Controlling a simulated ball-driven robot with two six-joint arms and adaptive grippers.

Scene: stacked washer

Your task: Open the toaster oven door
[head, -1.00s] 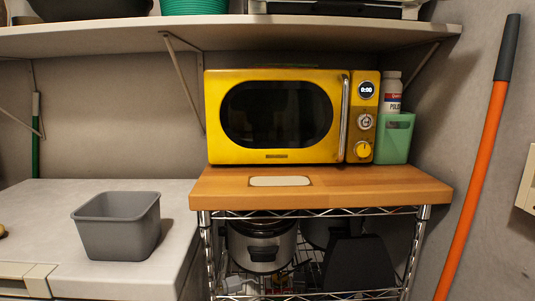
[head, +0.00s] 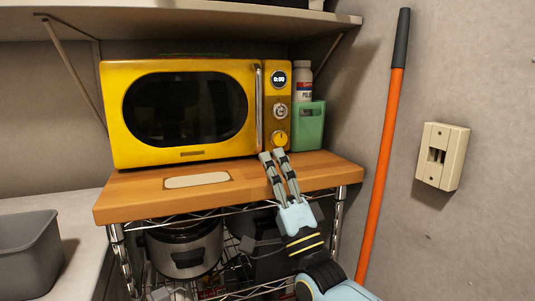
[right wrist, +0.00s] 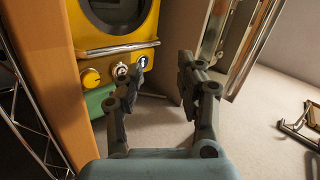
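The yellow oven (head: 180,158) stands on a wooden-topped cart. Its dark-windowed door (head: 185,108) is closed. The upright chrome handle (head: 259,105) is at the door's right edge, beside the knobs. In the right wrist view the oven shows turned on its side, with the handle (right wrist: 117,48) beyond the left finger. My right gripper (head: 272,154) is in front of the oven's lower right corner, below the handle. In the right wrist view its fingers (right wrist: 162,68) are apart with nothing between them. My left gripper is out of view.
A green container (head: 310,125) with a white bottle (head: 302,82) stands right of the oven. The shelf (head: 200,24) is overhead. An orange pole (head: 382,165) leans at the right wall. A grey bin (head: 25,255) sits left. The wooden top (head: 130,195) is mostly clear.

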